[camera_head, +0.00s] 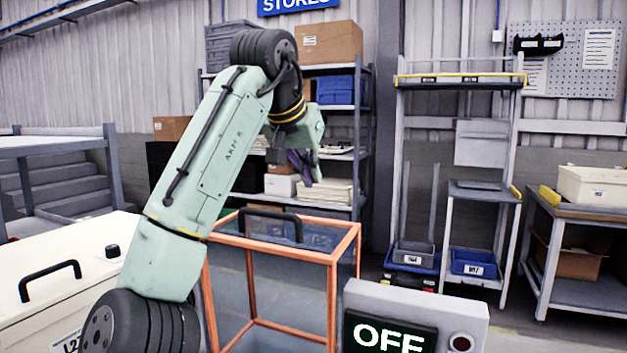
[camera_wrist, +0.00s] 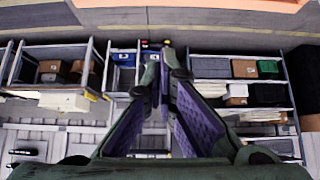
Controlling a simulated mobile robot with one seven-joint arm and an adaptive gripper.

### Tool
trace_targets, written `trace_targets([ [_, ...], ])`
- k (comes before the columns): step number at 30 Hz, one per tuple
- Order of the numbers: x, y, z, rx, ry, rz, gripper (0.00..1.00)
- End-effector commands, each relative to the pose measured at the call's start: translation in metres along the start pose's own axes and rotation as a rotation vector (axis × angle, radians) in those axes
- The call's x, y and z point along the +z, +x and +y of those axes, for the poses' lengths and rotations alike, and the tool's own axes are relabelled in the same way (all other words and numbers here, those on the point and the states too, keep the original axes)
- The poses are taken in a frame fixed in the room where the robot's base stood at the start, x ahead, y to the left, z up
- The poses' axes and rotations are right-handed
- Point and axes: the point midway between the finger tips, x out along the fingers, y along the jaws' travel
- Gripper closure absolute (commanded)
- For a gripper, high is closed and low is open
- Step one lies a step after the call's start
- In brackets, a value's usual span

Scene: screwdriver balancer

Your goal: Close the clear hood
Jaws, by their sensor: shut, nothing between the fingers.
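The clear hood (camera_head: 334,262) is a box of see-through panels in an orange frame, standing in the lower middle of the head view. A black arched handle (camera_head: 270,212) shows at its top far side. I cannot tell from this angle how far the hood is open. An orange edge, likely of its frame, crosses the top of the wrist view (camera_wrist: 220,4). My gripper (camera_head: 308,168) is above the hood's far part, apart from the handle. In the wrist view my gripper (camera_wrist: 167,68) has its purple-padded fingers converging at the tips, with nothing between them.
A grey control box (camera_head: 420,298) with a display reading OFF and a red button stands at the hood's front right. A pale case (camera_head: 45,290) with a black handle is at the left. Shelving (camera_head: 365,130) with boxes stands behind. A trolley (camera_head: 480,200) and bench (camera_head: 590,215) are right.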

Motion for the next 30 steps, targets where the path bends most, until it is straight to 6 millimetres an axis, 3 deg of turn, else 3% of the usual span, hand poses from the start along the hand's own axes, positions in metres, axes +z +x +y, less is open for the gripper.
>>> trace_targets([
  [12, -0.001, 0.085, -0.001, -0.002, 0.001, 0.0, 1.0],
  [21, 0.027, 0.063, -0.001, -0.003, 0.002, 0.003, 1.0],
  [30, 0.031, 0.061, 0.0, -0.001, 0.002, 0.003, 1.0],
])
